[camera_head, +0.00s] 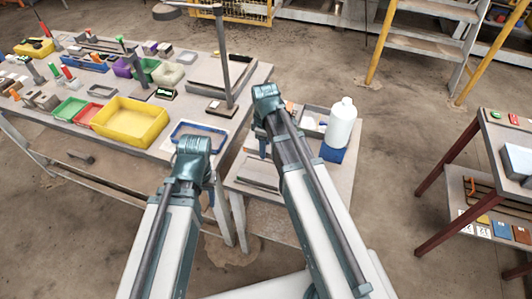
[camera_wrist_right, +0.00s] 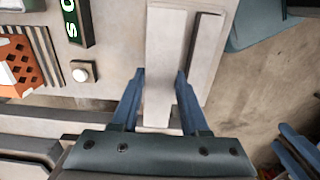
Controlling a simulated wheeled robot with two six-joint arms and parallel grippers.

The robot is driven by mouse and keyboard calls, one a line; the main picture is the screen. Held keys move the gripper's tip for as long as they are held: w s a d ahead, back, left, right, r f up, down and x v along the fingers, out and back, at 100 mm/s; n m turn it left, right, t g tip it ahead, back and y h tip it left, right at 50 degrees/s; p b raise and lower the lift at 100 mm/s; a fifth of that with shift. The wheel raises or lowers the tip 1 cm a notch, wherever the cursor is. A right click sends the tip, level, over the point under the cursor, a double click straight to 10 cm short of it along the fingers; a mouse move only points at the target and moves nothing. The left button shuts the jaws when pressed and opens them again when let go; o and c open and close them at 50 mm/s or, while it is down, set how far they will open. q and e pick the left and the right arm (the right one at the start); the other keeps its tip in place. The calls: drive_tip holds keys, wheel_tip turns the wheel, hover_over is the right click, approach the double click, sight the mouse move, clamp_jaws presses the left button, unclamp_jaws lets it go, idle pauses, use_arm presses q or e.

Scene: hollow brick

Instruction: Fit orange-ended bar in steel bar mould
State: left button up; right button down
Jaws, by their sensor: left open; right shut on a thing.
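My right gripper (camera_wrist_right: 157,80) has its blue fingers shut on a long pale grey bar (camera_wrist_right: 165,42), one finger on each side. No orange end shows on it. A darker-edged grey strip (camera_wrist_right: 206,50) lies beside the bar; I cannot tell whether it is the steel bar mould. In the head view the right gripper (camera_head: 263,148) is over the small middle table, mostly hidden by its own wrist. My left gripper (camera_head: 209,194) is open and empty, low in front of that table; its fingers also show at the lower right of the wrist view (camera_wrist_right: 297,148).
On the middle table (camera_head: 345,180) stand a white bottle (camera_head: 341,124) and a blue block (camera_head: 333,153). An orange part (camera_wrist_right: 22,62) lies left of the bar in the wrist view. The left workbench holds a yellow bin (camera_head: 130,122) and a blue tray (camera_head: 198,131).

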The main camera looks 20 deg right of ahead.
drive_tip(key=shift+f, duration=0.1)
drive_tip(key=b, duration=0.5)
hover_over(265, 167)
wheel_tip(265, 167, down, 5)
drive_tip(key=shift+w+f, duration=0.1)
drive_tip(key=shift+f+b, duration=1)
drive_tip(key=shift+b, duration=0.15)
idle(0.9)
drive_tip(key=shift+r, duration=0.15)
wheel_tip(265, 167, up, 8)
drive_tip(key=p, duration=0.7)
drive_tip(key=shift+f+p, duration=0.25)
drive_tip(key=shift+p, duration=0.15)
wheel_tip(265, 167, down, 4)
drive_tip(key=b, duration=0.4)
drive_tip(key=shift+f, duration=0.1)
drive_tip(key=shift+r, duration=0.2)
